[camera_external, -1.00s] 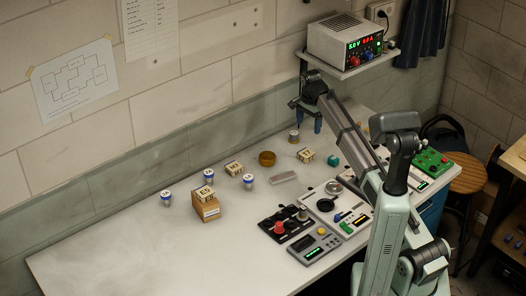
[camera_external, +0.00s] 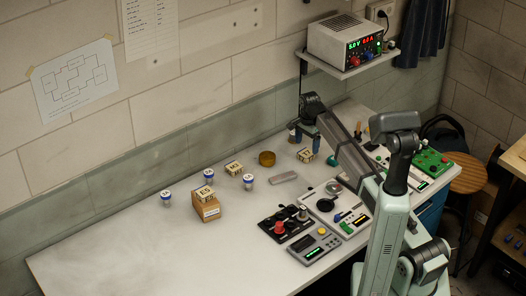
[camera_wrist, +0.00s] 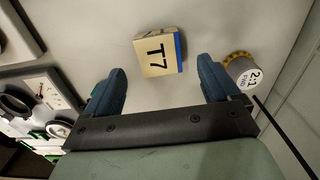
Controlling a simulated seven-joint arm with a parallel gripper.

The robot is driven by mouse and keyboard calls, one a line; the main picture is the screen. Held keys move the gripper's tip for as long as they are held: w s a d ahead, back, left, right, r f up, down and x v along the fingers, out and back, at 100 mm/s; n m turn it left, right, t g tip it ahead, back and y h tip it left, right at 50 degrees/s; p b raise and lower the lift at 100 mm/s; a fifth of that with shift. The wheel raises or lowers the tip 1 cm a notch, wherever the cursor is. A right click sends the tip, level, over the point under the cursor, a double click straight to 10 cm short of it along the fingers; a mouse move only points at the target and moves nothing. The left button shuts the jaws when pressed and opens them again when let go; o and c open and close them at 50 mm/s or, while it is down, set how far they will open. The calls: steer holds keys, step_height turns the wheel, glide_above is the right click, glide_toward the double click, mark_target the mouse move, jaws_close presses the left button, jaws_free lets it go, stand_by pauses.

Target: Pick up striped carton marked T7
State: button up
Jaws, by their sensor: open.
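The striped carton marked T7 (camera_wrist: 155,54) shows in the wrist view, cream with black lettering and a blue side, ahead of and between my fingers. In the external view a small cream and dark carton (camera_external: 305,156) stands on the bench just below my fingertips; its mark is too small to read there. My gripper (camera_external: 307,141) is open and empty, pointing down above the carton. In the wrist view my gripper (camera_wrist: 164,75) has its two blue fingers apart, with the carton beyond them and no contact visible.
A round jar marked 2:1 (camera_wrist: 245,73) stands close to my right finger in the wrist view. Other cartons, E5 (camera_external: 205,192) on a brown box (camera_external: 207,210) and another (camera_external: 234,168), stand left.

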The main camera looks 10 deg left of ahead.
mark_target(308, 153)
steer(key=shift+s+f, duration=0.1)
steer(key=shift+f, duration=1.9)
steer(key=shift+c, duration=0.3)
steer(key=c, duration=1.1)
steer(key=shift+r, duration=0.1)
